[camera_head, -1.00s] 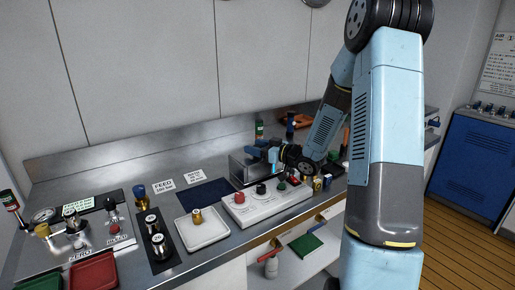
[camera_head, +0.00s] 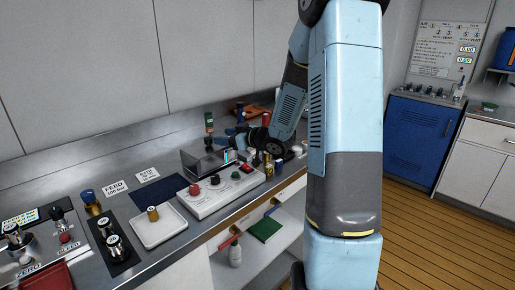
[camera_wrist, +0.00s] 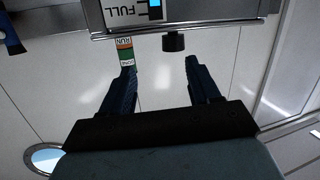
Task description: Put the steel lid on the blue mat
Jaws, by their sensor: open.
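The blue mat (camera_head: 160,192) lies flat and bare on the steel counter, behind the white tray. A steel box (camera_head: 193,166) stands to its right. In the wrist view, a black knob (camera_wrist: 173,42) sticks out from a thin steel edge (camera_wrist: 200,27), which seems to be the steel lid on the box; the box face carries a "FULL" label. I cannot make out the lid clearly in the head view. My gripper (camera_wrist: 160,68) is open and empty, its fingertips short of the knob in the picture. In the head view my gripper (camera_head: 236,137) is small and partly hidden beside the box.
A white control panel (camera_head: 205,204) with coloured knobs stands in front of the box. The white tray (camera_head: 172,232) holds a brass piece (camera_head: 153,214). A dark green bottle (camera_head: 209,124) stands behind the box. Several small items crowd the counter right of the panel.

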